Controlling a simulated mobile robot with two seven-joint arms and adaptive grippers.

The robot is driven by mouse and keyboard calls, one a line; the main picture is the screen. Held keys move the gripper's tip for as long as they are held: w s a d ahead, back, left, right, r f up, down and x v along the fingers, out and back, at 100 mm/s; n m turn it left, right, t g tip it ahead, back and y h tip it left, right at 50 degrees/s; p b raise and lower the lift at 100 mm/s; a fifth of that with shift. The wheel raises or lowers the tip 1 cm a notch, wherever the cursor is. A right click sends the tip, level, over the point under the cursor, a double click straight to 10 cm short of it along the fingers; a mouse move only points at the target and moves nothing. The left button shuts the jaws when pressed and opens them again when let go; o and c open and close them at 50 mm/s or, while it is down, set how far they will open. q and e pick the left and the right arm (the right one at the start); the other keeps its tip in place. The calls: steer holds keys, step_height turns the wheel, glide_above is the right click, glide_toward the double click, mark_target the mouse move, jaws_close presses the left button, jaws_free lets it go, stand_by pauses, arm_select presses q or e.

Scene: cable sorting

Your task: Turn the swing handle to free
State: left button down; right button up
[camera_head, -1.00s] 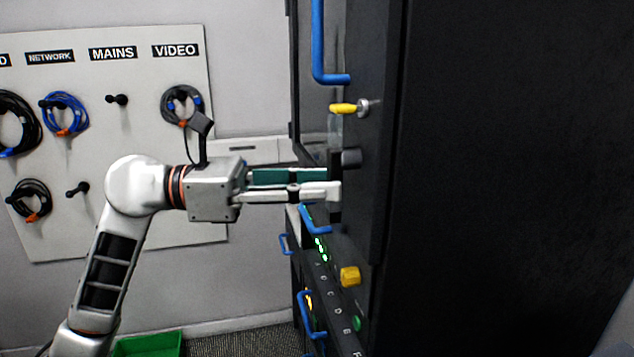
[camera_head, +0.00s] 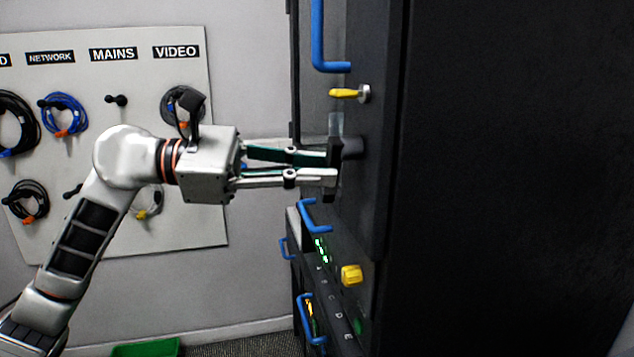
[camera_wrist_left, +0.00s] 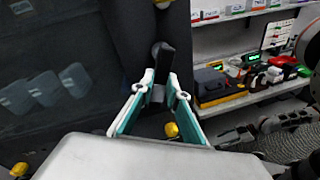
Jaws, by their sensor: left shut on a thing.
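The black swing handle (camera_head: 334,150) is on the dark cabinet door (camera_head: 372,200), with a round dark pivot behind it. My left gripper (camera_head: 334,166) comes in from the left and is shut on the handle. In the left wrist view the handle (camera_wrist_left: 164,60) rises between the green-and-white fingers (camera_wrist_left: 160,84). The fingers hide part of it, and its exact angle is hard to read. Grey arm-like parts, likely my right arm, show small and unclear at the right of the wrist view.
A yellow latch (camera_head: 345,93) and a blue handle (camera_head: 319,40) are above the grip. Another blue handle (camera_head: 308,215) and a yellow knob (camera_head: 351,275) are below. A board (camera_head: 105,215) with hung cables stands on the left. A green bin (camera_head: 146,347) is low at left.

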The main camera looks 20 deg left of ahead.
arm_select(q)
steer(key=m, duration=0.2)
steer(key=m+y+b, duration=0.1)
steer(key=shift+w+a+r, duration=0.3)
steer(key=shift+w+r, duration=0.1)
steer(key=shift+w+a+r+m+t+y, duration=0.1)
steer(key=shift+r+m+t+y, duration=0.3)
steer(key=shift+m, duration=0.95)
steer(key=shift+w+a+r+m+t+y, duration=0.15)
steer(key=shift+r+m, duration=0.4)
steer(key=shift+m, duration=0.85)
steer(key=shift+w+d+r+m+t+y, duration=0.1)
steer(key=shift+r+m+t+y, duration=0.3)
steer(key=shift+m, duration=0.95)
arm_select(e)
steer(key=shift+w+d+f, duration=0.1)
steer(key=shift+w, duration=0.2)
arm_select(q)
steer(key=shift+r, duration=0.1)
steer(key=c, duration=2)
jaws_free()
steer(key=shift+o, duration=0.2)
